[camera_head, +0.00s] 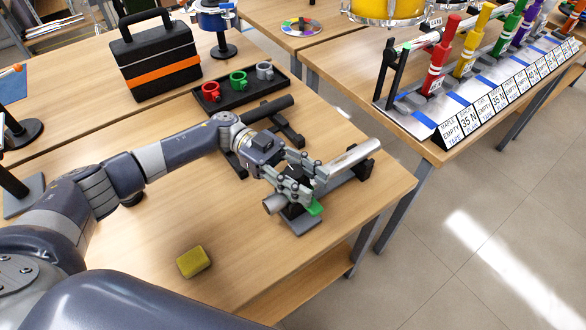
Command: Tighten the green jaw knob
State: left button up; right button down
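The dark clamp base (303,222) sits on the table. My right gripper is not in view.
A black toolbox (158,60) is at the back left. A yellow sponge (194,262) lies at the front. The table's right edge is close to the clamp.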

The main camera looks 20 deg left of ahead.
pick_arm(q)
jog(key=v, duration=1.1)
jog(key=shift+a, duration=0.35)
jog(key=shift+w+f, duration=0.1)
